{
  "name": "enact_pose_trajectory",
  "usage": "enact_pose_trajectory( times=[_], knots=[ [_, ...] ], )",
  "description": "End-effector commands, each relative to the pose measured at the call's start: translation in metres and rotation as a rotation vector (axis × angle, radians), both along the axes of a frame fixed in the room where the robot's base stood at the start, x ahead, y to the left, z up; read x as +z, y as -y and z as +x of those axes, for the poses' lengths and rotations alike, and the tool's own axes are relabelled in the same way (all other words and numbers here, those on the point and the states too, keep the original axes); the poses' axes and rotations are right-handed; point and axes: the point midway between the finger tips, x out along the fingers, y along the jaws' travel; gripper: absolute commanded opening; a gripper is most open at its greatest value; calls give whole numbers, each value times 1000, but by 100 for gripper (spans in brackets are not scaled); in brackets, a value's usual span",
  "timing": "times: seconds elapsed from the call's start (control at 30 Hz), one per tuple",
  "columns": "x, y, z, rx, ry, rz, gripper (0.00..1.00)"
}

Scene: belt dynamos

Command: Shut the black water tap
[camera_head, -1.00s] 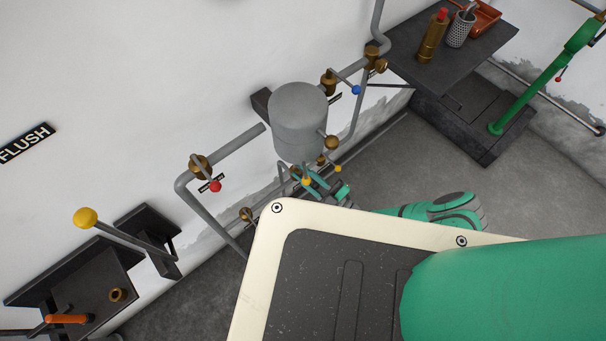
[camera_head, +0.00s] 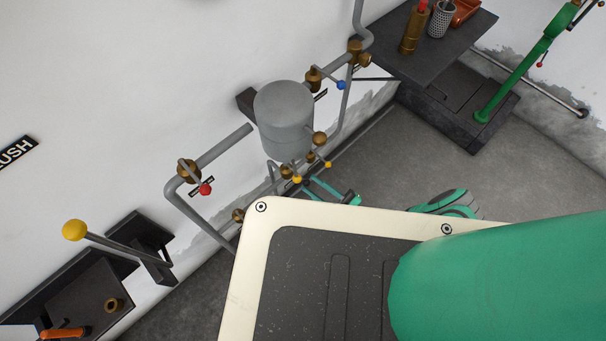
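A grey tank (camera_head: 284,115) hangs on the wall with several brass valves on the pipes around it. Just below it, a valve with a yellow knob (camera_head: 297,180) and another yellow knob (camera_head: 328,164) show. I cannot clearly make out a black knob; a small dark spot lies by my fingertips. My teal gripper (camera_head: 309,184) is low beside the tank's underside, right of the nearer yellow knob. Its two fingers look apart, with a gap between them. My own body's pale-rimmed top hides what lies lower.
A red-knobbed valve (camera_head: 205,189) is on the left pipe and a blue-knobbed one (camera_head: 341,85) on the upper right pipe. A yellow-ended lever (camera_head: 74,230) stands at left. A dark table (camera_head: 424,50) and a green post (camera_head: 513,82) are at right. Floor between is clear.

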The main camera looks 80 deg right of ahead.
Motion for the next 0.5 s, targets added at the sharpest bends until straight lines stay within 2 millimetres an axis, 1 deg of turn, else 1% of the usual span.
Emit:
enact_pose_trajectory(
  times=[0.1, 0.2, 0.5],
  knots=[
    [-5, -6, -13, -1, -1, 1, 29],
    [-8, -9, -19, 0, 0, 1, 29],
    [-8, -10, -22, 0, 0, 1, 29]
  ],
)
